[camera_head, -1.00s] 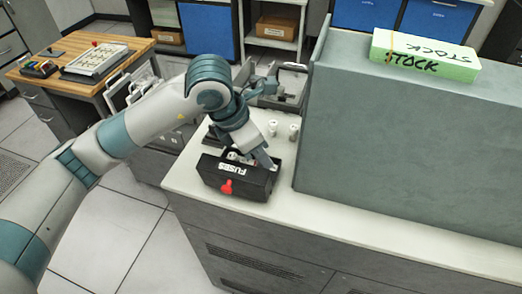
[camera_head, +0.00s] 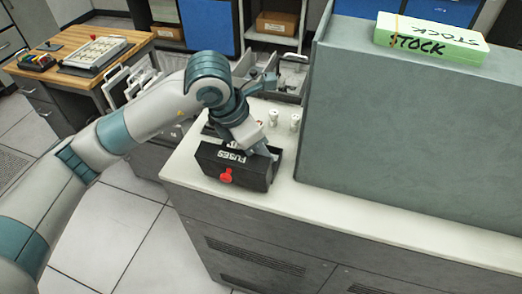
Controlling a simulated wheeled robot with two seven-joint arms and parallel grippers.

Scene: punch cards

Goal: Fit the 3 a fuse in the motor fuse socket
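A black box lettered FUSES (camera_head: 232,169) with a red knob (camera_head: 226,175) on its front stands on the white counter top. My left gripper (camera_head: 262,153) reaches down at the box's open top, toward its right end. Its fingertips are hidden by the box and the hand, so its opening and any fuse in it cannot be made out. Two small white cylindrical pieces (camera_head: 294,122) stand on the counter behind the box; I cannot tell whether they are fuses or sockets. No motor label is readable. My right gripper is not in view.
A tall grey-green cabinet (camera_head: 400,140) stands close right of the box, with a green-white STOCK card stack (camera_head: 430,38) on top. Open grey drawers (camera_head: 292,78) lie behind. A wooden desk (camera_head: 85,62) stands far left. The counter's front strip (camera_head: 380,222) is clear.

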